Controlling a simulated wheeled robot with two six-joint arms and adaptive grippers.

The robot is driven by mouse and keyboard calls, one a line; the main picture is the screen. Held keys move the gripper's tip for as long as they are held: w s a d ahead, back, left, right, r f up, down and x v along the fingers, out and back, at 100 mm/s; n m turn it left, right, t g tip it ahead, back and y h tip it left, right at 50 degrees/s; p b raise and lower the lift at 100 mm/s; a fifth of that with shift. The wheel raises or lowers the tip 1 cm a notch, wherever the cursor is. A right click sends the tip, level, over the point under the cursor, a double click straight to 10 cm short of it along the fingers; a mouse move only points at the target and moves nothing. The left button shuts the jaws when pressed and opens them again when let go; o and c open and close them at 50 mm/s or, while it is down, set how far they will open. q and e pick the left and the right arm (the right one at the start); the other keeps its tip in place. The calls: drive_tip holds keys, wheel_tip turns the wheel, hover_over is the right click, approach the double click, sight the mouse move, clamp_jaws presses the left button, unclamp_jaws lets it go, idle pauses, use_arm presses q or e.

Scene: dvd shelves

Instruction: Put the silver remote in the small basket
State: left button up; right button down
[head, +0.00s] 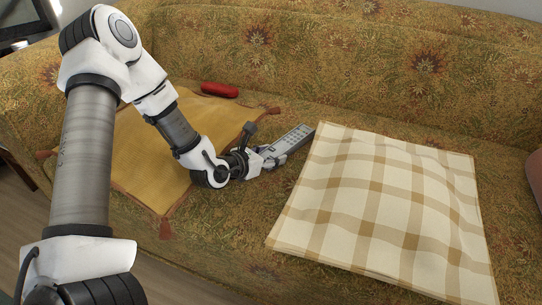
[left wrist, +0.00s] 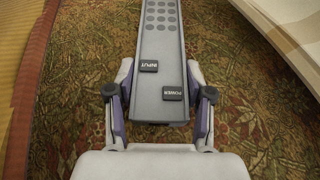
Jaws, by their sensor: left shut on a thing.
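The silver remote (head: 290,141) is a long grey bar with dark buttons, over the sofa seat between the yellow cloth and the checked cushion. My left gripper (head: 262,160) is shut on its near end. In the left wrist view the remote (left wrist: 162,60) runs up out of the picture, with its INPUT and POWER buttons toward me. The two fingers of the left gripper (left wrist: 158,98) are on either side of that end. Whether the remote touches the seat is hard to tell. No basket shows in either view. My right gripper is not in view.
A checked cushion (head: 385,205) lies just right of the remote. A yellow tasselled cloth (head: 150,165) lies to the left, partly behind my arm. A red object (head: 219,90) lies on the seat near the backrest. A pinkish thing (head: 535,180) shows at the right edge.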

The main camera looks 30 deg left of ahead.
use_arm(q)
drive_tip(key=o, duration=1.2)
